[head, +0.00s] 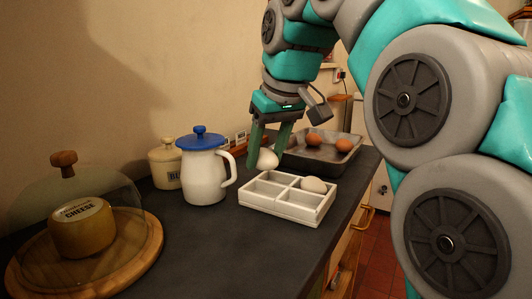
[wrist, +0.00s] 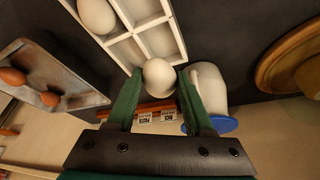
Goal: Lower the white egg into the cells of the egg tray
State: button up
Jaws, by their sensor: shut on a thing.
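The white egg (head: 267,159) is held between the two green fingers of my gripper (head: 265,153), which points down at the back of the egg tray. In the wrist view the egg (wrist: 159,77) sits between the fingertips (wrist: 159,80) and overlaps the near edge of the tray (wrist: 183,47). The white egg tray (head: 283,212) has square cells and lies on the dark counter. A second pale egg (head: 314,185) rests in its right cell; it also shows in the wrist view (wrist: 97,15). The other visible cells look empty. The held egg's exact height above the tray is unclear.
A metal pan (head: 349,155) with brown eggs (head: 343,145) stands behind the tray. A white jug (head: 205,178) with a blue lid is close on the left, a cream canister (head: 166,163) behind it. A glass-domed cheese board (head: 140,243) stands front left. Counter before the tray is clear.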

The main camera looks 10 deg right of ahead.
jog(key=shift+f+b, duration=0.4)
jog(key=shift+f, duration=0.25)
dwell(0.5)
jog(key=o, duration=0.9)
jog(key=shift+c, duration=0.2)
